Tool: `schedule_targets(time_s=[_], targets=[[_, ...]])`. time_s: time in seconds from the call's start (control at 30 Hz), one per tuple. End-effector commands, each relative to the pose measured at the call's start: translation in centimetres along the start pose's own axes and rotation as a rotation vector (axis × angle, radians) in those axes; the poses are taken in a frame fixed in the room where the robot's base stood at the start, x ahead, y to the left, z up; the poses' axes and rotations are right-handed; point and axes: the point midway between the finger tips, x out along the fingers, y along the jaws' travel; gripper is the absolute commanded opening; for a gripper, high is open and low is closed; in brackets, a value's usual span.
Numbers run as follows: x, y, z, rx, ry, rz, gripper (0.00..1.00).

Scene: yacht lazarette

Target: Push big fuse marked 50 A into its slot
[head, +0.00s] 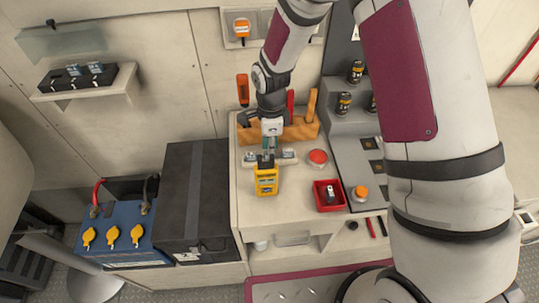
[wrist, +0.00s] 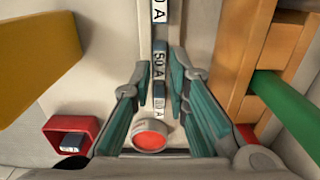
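The big fuse marked 50 A (wrist: 159,66) is dark with a white label. In the wrist view it stands in a row of labelled fuses, between the fingertips of my gripper (wrist: 160,72). The fingers with teal pads are spread either side of the row, with a gap at the left; contact at the right is unclear. In the head view my gripper (head: 268,148) points down over the light grey fuse holder (head: 287,158) on the bench. The arm and gripper hide most of the fuses there. How deep the 50 A fuse sits cannot be told.
A yellow meter (head: 266,181) stands right in front of the holder. A red button (head: 318,157) and a red tray (head: 318,196) with a small fuse are to the right. A wooden tool rack (head: 300,128) stands close behind. Bench surface between them is partly clear.

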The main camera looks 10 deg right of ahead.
Motion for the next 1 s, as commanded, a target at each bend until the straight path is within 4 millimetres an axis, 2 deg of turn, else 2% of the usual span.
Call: schedule_targets(time_s=[0.1,0.23,0.47,0.5,0.57,1.0], targets=[[1.6,0.2,0.0,0.0,0.0,0.003,0.16],[2.5,0.1,0.0,0.0,0.0,0.001,0.16],[2.7,0.0,0.0,0.0,-0.001,-0.001,0.16],[2.7,0.0,0.0,0.0,-0.001,-0.001,0.14],[2.7,0.0,0.0,0.0,-0.001,-0.001,0.0],[2.5,0.0,0.0,0.0,0.0,0.0,0.0]])
